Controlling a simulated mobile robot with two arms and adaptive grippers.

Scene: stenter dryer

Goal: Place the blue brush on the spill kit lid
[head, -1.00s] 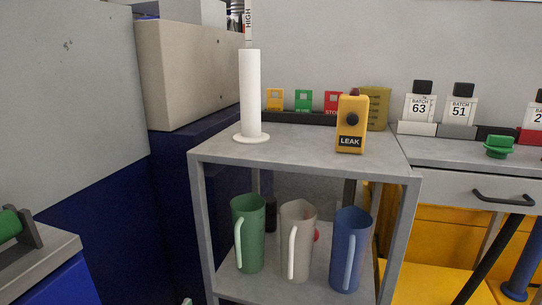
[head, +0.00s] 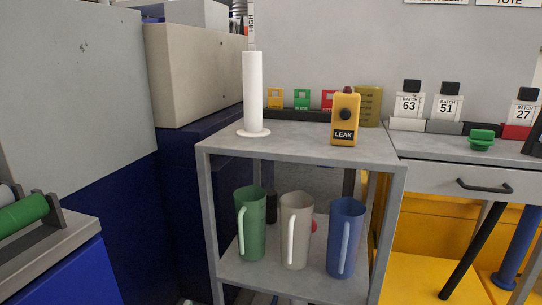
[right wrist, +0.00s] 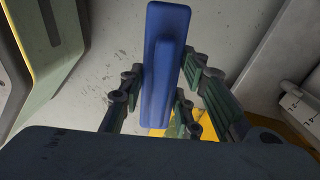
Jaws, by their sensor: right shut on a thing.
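In the right wrist view, my right gripper (right wrist: 163,85) is shut on the blue brush (right wrist: 167,28). Its long blue body stands between the dark green finger pads. Only smooth blue surfaces show; I cannot make out bristles. Neither gripper shows in the head view, and my left gripper is in no view. I cannot identify the spill kit lid for certain; a flat yellow surface (head: 412,275) lies low at the right in the head view.
A grey shelf cart (head: 300,146) carries a paper roll (head: 253,92) and a yellow leak detector (head: 345,117) on top. Green (head: 251,225), white (head: 296,232) and blue (head: 345,238) jugs stand below. A grey bench (head: 440,147) is at the right, a green roller (head: 22,215) at the left.

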